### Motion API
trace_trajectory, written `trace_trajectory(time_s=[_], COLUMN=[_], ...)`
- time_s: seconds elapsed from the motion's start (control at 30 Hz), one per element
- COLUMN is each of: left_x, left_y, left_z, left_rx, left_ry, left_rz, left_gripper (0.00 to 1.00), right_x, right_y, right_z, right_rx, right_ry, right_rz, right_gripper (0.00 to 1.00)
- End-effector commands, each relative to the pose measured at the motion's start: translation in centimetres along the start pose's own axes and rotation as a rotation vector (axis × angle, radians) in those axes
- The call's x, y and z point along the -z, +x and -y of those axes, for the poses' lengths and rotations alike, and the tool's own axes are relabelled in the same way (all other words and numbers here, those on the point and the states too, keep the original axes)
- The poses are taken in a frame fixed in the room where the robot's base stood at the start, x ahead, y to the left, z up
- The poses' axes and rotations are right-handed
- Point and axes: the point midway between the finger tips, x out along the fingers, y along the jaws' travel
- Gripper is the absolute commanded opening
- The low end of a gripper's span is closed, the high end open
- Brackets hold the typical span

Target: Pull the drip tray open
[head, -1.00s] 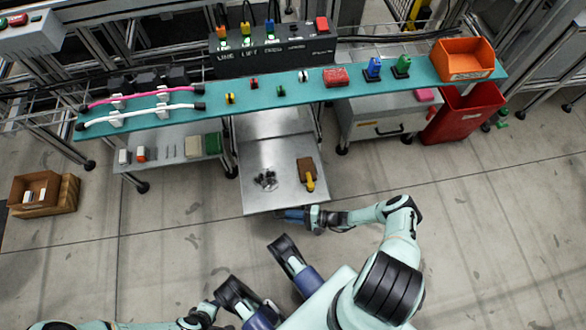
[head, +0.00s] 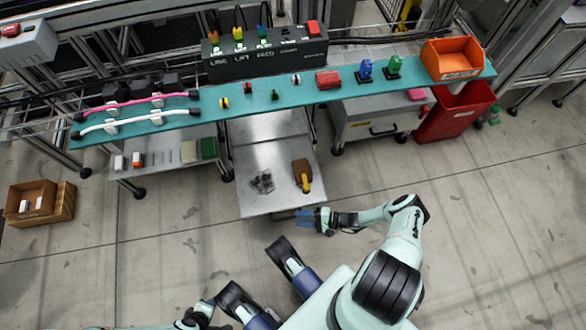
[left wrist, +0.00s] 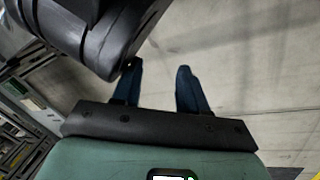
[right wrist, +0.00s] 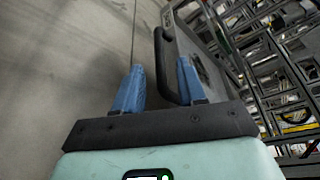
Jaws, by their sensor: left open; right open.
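The drip tray (head: 275,145) is a flat grey metal tray standing well out from under the teal shelf, toward me. Dark debris (head: 262,183) and a brown block with a yellow part (head: 302,175) lie on it. My right gripper (head: 298,217) is at the tray's front edge, open. In the right wrist view, the tray's black loop handle (right wrist: 161,65) shows between the spread blue fingers (right wrist: 160,78); I cannot tell whether they touch it. My left gripper (left wrist: 155,72) is open and empty over the floor, away from the tray.
The teal shelf (head: 345,92) holds small parts and an orange bin (head: 455,58). A grey drawer cabinet (head: 372,125) and a red bin (head: 455,118) stand right of the tray. A cardboard box (head: 38,203) sits far left. The floor before the tray is mostly clear.

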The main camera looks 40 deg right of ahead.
Motion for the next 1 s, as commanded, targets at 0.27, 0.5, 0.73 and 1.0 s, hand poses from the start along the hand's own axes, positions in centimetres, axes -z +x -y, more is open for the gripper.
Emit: trace_trajectory(time_s=[0.27, 0.5, 0.73, 1.0], left_x=[1.1, 1.3, 1.4, 1.3], left_y=[-0.9, -1.0, -1.0, -1.0], left_z=[-0.9, -1.1, -1.1, -1.1], left_rx=[-0.016, -0.019, -0.019, -0.019], left_ry=[0.010, 0.012, 0.012, 0.011], left_rz=[-0.038, -0.045, -0.045, -0.045], left_gripper=[0.43, 0.43, 0.43, 0.43], right_x=[0.0, 0.0, 0.0, 0.0], right_y=[-6.0, -8.1, -8.2, -8.2], right_z=[0.1, 0.0, 0.0, 0.0], right_rx=[-0.001, -0.001, -0.001, -0.001], right_ry=[-0.001, 0.000, 0.000, 0.000], right_rz=[-0.003, -0.001, -0.001, -0.001], right_gripper=[0.40, 0.40, 0.40, 0.40])
